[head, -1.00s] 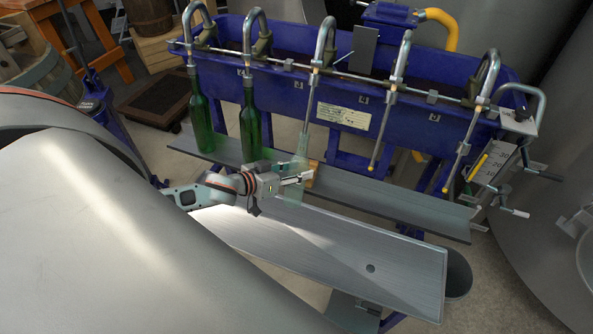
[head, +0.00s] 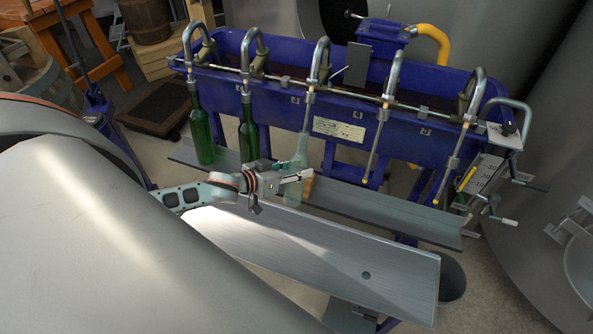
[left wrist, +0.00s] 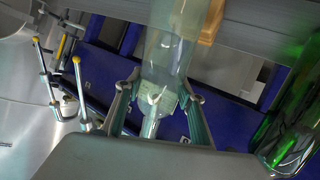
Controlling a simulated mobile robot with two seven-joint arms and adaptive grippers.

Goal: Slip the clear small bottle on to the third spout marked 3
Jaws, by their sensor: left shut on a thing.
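The clear small bottle (head: 296,181) is pale greenish glass, nearly upright, in front of the blue filler. My left gripper (head: 298,176) is shut on it. The third spout (head: 322,58) bends over the trough, and its thin tube runs down to the bottle's neck. In the left wrist view the bottle (left wrist: 170,52) lies between the fingers (left wrist: 158,108), and a tube with a rounded tip shows through the glass, seemingly inside the neck. My right gripper is not in view.
Two green bottles (head: 201,132) hang under the first two spouts at the left. A bottle rail (head: 390,216) runs below, with a small wooden block (head: 308,187) behind the clear bottle. The two spouts to the right (head: 380,135) are free. A metal tray (head: 330,255) lies in front.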

